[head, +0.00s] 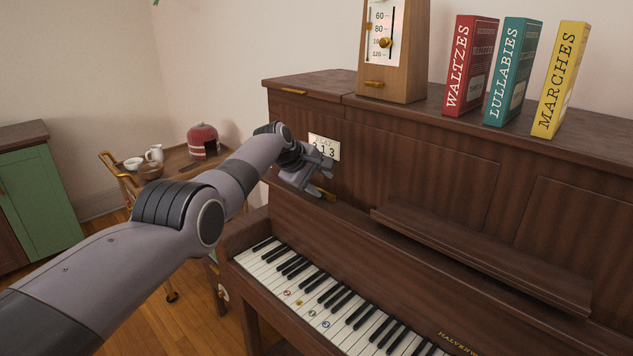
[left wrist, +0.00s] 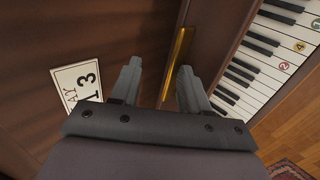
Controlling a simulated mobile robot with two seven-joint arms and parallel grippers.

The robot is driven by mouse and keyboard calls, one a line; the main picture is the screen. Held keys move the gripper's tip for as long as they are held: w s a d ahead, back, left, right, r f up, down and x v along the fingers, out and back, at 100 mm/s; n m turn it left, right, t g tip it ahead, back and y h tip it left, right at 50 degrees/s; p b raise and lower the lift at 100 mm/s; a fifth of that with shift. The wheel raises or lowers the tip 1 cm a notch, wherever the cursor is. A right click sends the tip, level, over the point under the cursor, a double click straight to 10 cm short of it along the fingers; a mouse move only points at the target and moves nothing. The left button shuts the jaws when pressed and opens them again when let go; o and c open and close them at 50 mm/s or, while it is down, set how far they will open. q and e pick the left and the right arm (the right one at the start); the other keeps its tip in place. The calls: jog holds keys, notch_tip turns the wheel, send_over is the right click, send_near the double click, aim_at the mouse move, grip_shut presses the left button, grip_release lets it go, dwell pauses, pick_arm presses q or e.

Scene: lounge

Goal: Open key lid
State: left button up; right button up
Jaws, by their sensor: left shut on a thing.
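The upright piano's keys (head: 330,300) are exposed. The key lid (head: 400,260) stands raised behind them as a brown wooden panel, with gold lettering low on it. A brass handle (head: 329,193) is at its upper left edge; it also shows in the left wrist view (left wrist: 178,62). My left gripper (head: 325,191) is at this handle, and in the left wrist view the handle runs between the two fingers (left wrist: 158,75). The gripper is shut on it. The arm hides part of the piano's left end. My right gripper is not in view.
A numbered card (head: 324,147) is on the piano front behind my gripper. A music ledge (head: 480,255) juts out to the right. A metronome (head: 395,50) and red, teal and yellow books (head: 561,80) stand on top. A serving cart (head: 170,165) stands left.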

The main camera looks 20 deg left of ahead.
pick_arm(q)
jog(key=shift+d+f, duration=0.2)
jog(key=shift+d, duration=0.1)
jog(key=shift+s+a+r, duration=0.1)
jog(key=shift+a+r, duration=0.15)
jog(key=shift+r, duration=0.15)
jog(key=v, duration=0.6)
jog(key=shift+s+r, duration=0.2)
jog(key=shift+s, duration=0.1)
jog(key=shift+a, duration=0.2)
dwell(0.4)
